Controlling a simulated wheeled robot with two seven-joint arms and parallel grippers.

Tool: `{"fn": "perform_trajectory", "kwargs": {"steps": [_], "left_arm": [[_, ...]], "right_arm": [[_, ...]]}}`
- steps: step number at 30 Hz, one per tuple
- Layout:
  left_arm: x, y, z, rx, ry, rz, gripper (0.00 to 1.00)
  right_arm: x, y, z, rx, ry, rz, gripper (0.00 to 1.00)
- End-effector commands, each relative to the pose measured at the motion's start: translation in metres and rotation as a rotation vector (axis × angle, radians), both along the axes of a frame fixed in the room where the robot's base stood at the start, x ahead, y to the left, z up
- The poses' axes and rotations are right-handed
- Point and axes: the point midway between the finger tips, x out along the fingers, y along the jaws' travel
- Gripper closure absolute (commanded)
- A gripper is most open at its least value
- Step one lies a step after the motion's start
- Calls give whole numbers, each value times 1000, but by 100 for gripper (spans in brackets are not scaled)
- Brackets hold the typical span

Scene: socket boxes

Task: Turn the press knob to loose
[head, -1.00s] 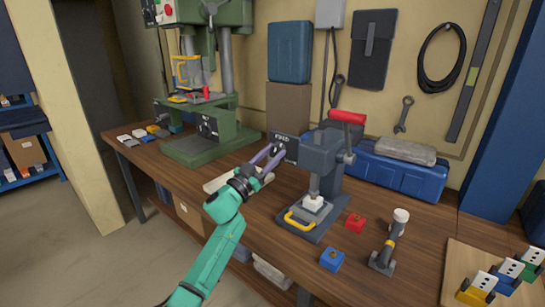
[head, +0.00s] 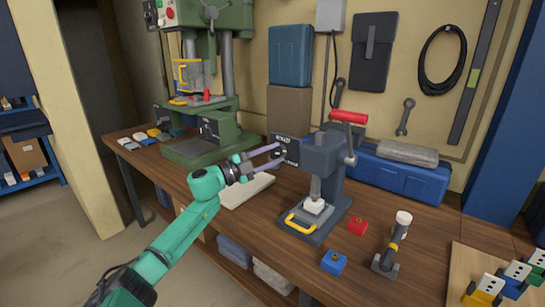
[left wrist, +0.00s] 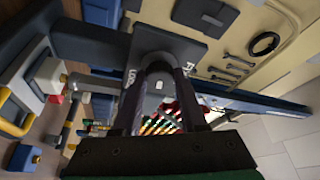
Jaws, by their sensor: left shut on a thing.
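The grey bench press (head: 322,155) stands on the wooden bench, with a red-ended lever (head: 348,117) on top. A dark label plate (head: 286,148) is on its left side; in the left wrist view the lettering is partly cut off, with "FIX" and "LOO" showing. My left gripper (head: 275,154) reaches the plate from the left. Its fingers are shut on the press knob (left wrist: 158,86), seen between them in the left wrist view and mostly hidden in the head view. The knob's exact pointing cannot be told. My right gripper is not in view.
A white piece (head: 314,206) sits under the press ram, behind a yellow handle (head: 299,222). A green drill press (head: 205,130) stands left.

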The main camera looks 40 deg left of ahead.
Motion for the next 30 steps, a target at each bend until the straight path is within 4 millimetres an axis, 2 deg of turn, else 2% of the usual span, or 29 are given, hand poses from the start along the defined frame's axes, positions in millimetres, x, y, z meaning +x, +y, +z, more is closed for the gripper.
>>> {"fn": "perform_trajectory", "kwargs": {"steps": [18, 30], "left_arm": [[0, 0, 0, 557, 16, -3, 100], [0, -1, 0, 740, 19, -3, 100]], "right_arm": [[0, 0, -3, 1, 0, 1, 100], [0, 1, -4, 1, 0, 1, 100]]}}
